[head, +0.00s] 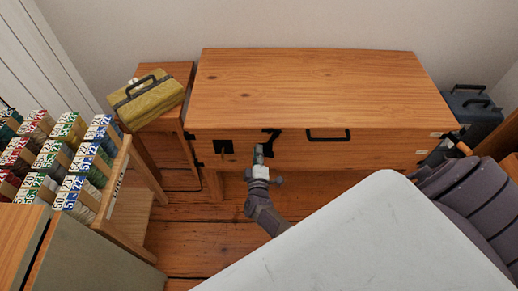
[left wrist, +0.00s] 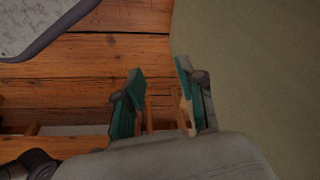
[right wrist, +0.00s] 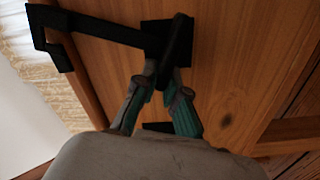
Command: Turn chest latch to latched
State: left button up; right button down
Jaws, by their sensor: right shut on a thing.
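The wooden chest (head: 310,90) stands against the wall with its lid down. A black latch (head: 271,140) is on its front, left of the middle. My right gripper (head: 261,153) is at this latch. In the right wrist view, my right gripper (right wrist: 166,88) is shut on the lever of the latch (right wrist: 176,45), below its square plate; the fingers hide part of it. A long black arm with a hooked end (right wrist: 95,26) extends left from the plate. My left gripper (left wrist: 157,92) shows only in its wrist view, fingers apart, with nothing visible held between them.
A black plate (head: 223,147) and a black handle (head: 328,134) flank the latch on the chest front. A side table with a yellow case (head: 148,100) stands left of the chest. A rack of yarn (head: 62,158) is at left; a dark case (head: 472,112) is at right.

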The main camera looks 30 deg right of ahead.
jog(key=shift+a+f+n, duration=0.2)
jog(key=shift+f+n, duration=0.15)
jog(key=shift+n, duration=0.45)
pick_arm(q)
jog(key=shift+f, duration=0.5)
pick_arm(e)
jog(key=shift+f+n, duration=0.25)
jog(key=shift+n, duration=0.85)
jog(key=c, duration=1.2)
grip_release()
pick_arm(q)
jog(key=shift+a, duration=0.1)
jog(key=shift+w, duration=0.1)
pick_arm(e)
jog(key=shift+d+r, duration=0.1)
